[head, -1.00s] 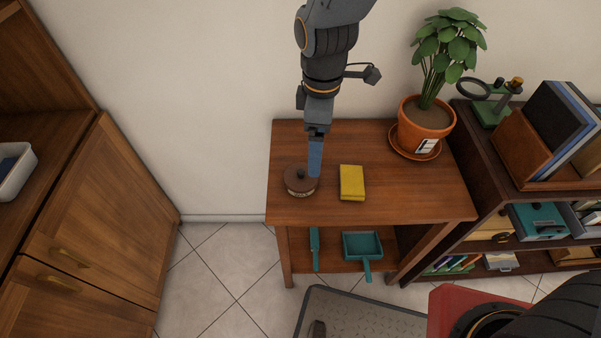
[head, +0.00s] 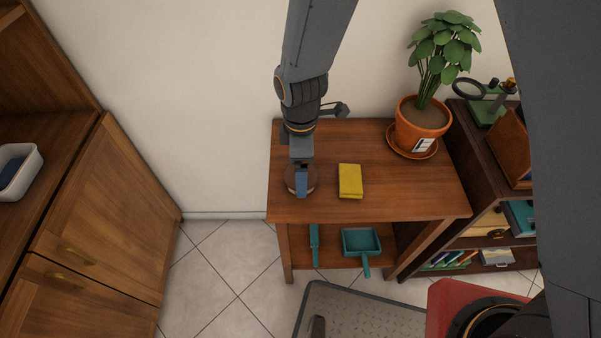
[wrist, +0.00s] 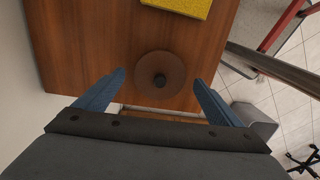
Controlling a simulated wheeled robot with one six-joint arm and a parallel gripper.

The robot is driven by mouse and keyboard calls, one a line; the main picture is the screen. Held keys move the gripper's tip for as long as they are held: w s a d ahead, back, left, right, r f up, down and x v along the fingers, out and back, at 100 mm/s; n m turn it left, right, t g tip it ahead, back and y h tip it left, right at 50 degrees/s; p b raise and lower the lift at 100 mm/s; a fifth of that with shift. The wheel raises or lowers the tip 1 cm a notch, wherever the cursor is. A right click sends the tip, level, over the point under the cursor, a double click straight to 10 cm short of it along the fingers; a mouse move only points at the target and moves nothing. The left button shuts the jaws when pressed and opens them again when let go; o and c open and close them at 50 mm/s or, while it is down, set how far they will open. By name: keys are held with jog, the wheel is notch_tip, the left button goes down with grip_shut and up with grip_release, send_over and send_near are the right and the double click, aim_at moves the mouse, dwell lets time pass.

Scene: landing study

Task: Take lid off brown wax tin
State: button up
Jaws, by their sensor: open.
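The brown wax tin (head: 312,179) stands near the left edge of the wooden side table, mostly hidden behind my gripper in the head view. My gripper (head: 301,190) is open and empty over the tin. In the wrist view my gripper's two blue fingers (wrist: 160,80) are spread wide, one on either side of the lid's near part. I cannot tell how far the fingertips are above the lid.
A yellow cloth (head: 350,181) lies right of the tin. A potted plant (head: 423,114) stands at the table's back right. A teal dustpan (head: 361,242) and a teal brush (head: 314,246) are on the lower shelf. The table top (head: 400,190) is clear at front right.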

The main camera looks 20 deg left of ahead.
jog(key=shift+c, duration=0.3)
jog(key=c, duration=1.1)
jog(key=shift+o, duration=0.2)
